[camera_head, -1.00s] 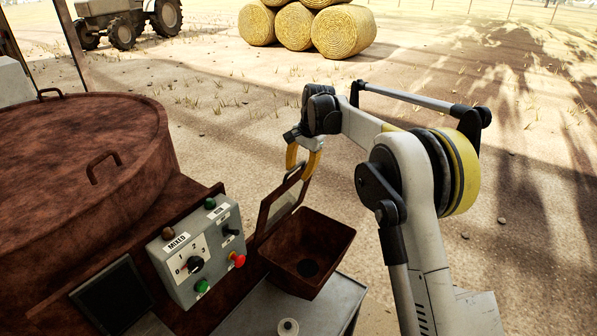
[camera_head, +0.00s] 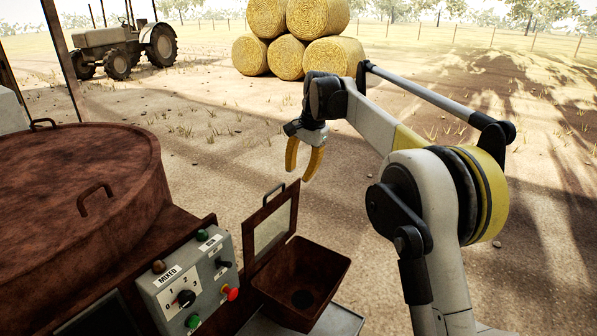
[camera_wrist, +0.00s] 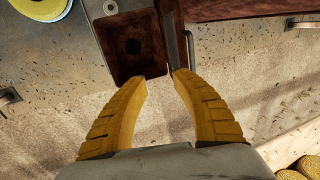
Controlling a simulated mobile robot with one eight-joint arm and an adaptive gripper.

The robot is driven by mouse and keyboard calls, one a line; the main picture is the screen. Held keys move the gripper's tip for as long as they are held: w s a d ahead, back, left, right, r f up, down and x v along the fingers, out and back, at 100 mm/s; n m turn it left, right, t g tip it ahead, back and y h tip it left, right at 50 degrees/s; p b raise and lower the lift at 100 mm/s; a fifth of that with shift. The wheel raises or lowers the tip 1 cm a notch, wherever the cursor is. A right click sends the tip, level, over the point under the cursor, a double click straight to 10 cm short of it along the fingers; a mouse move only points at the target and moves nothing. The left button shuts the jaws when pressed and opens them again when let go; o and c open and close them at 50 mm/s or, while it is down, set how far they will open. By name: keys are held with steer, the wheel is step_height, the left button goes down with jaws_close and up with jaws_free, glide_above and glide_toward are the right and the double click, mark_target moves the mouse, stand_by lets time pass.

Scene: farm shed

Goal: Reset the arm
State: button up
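My gripper (camera_head: 303,172) is raised in the air above and behind the rusty hopper (camera_head: 322,268) in the head view. Its two yellow fingers point down with a gap between the tips, and nothing is between them. In the wrist view my gripper (camera_wrist: 157,78) also shows spread and empty, with the hopper (camera_wrist: 150,65) below and beyond the fingertips. The hopper's hinged flap (camera_head: 290,206) stands upright at its back left, apart from the fingers.
A large rusty drum (camera_head: 60,185) stands at the left. A grey control box (camera_head: 190,305) with knobs and a red button is beside the hopper. Hay bales (camera_head: 285,57) and a tractor (camera_head: 110,48) are far behind. The air around my gripper is clear.

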steer(key=s+d+f+n+t+b, duration=0.1)
steer(key=s+d+b, duration=0.2)
steer(key=s, duration=0.4)
steer(key=s+d+f+n+t+h+b, duration=0.1)
steer(key=s+d+b, duration=0.3)
steer(key=s, duration=0.3)
steer(key=s+d+f+n+t+b, duration=0.1)
steer(key=s+d+n+b, duration=0.15)
steer(key=s, duration=0.45)
steer(key=s+d+f+n+t+b, duration=0.1)
steer(key=s+d+f+b, duration=0.2)
steer(key=s+f, duration=0.6)
steer(key=s+d+f+n+t+h+b, duration=0.1)
steer(key=s+d+f+b, duration=0.2)
steer(key=s+f, duration=0.6)
steer(key=shift+s+f+n+t+b, duration=0.3)
steer(key=shift+s+n+b, duration=0.05)
steer(key=shift+s+b, duration=0.45)
